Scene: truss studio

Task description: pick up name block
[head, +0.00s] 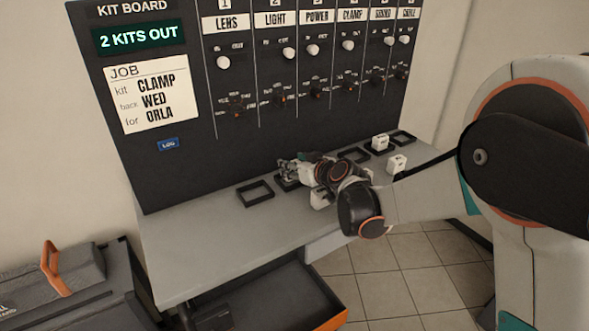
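A white block (380,142) with small dark marking sits in a black square frame at the back right of the grey table. A second white block (397,163) stands on the table just in front of it. A third white block (320,199) is partly hidden under my arm. The marks on the blocks are too small to read. My gripper (286,171) is low over the table at a black frame, left of all three blocks. Its fingers are small and overlap the frame, so I cannot tell whether they are open or hold anything.
Black square frames line the table's back; one (255,193) at left is empty. The kit board (230,100) rises behind, with a job card (151,95) reading CLAMP, WED, ORLA. An open drawer (322,297) juts out below. The table's left front is clear.

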